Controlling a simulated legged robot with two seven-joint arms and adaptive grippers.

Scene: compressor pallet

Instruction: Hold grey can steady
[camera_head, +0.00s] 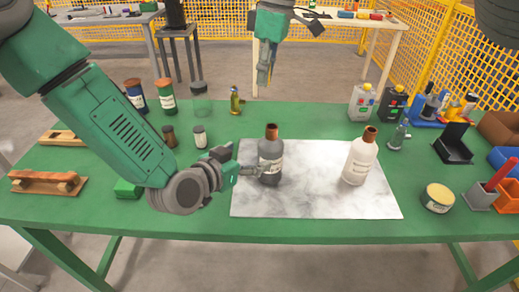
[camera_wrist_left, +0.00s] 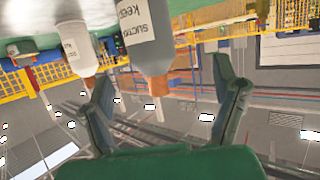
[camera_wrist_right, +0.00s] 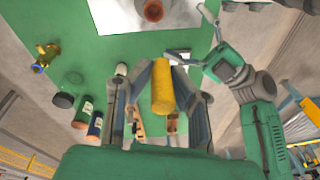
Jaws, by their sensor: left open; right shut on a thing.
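The grey can (camera_head: 270,162), a bottle-shaped container with a brown cap, stands upright on the pale sheet (camera_head: 310,203). My left gripper (camera_head: 246,171) is open just left of it. In the left wrist view the can (camera_wrist_left: 148,45) shows a label and lies between the spread fingers (camera_wrist_left: 165,85); contact cannot be told. A white bottle (camera_head: 359,160) with a brown cap stands right of the can.
Jars (camera_head: 165,97) and small bottles stand at the back left of the green table (camera_head: 300,115). Wooden pieces (camera_head: 47,182) lie at left. A round tin (camera_head: 438,197), a black holder (camera_head: 453,143) and bins are at right. The sheet between the two bottles is clear.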

